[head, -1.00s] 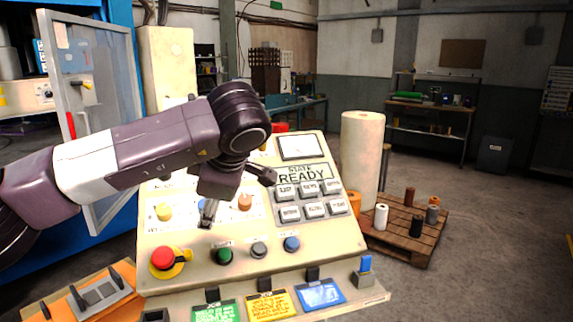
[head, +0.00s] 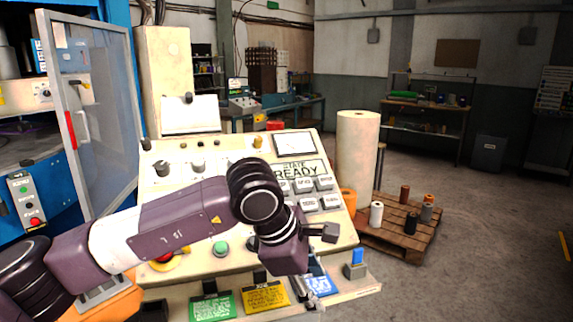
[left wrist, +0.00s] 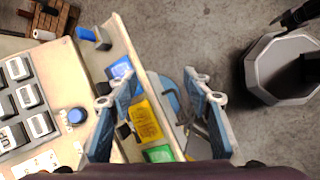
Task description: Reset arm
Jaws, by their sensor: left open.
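My left gripper (head: 322,262) is open and empty, in front of the lower right part of the control console (head: 345,225). It also shows in the left wrist view (left wrist: 150,92), with its two blue-grey fingers spread above the console's front ledge. The yellow card (left wrist: 146,120) and green card (left wrist: 158,154) on that ledge show between the fingers. My left arm crosses the front of the console and hides part of its buttons. The green button (head: 221,248) shows just below the arm. My right gripper is not seen.
The console screen reads READY (head: 299,169). A blue switch (head: 355,257) stands at the ledge's right end. A blue machine with an open glass door (head: 100,110) is at left. A pallet (head: 405,238) with several spools stands at right. The floor farther right is clear.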

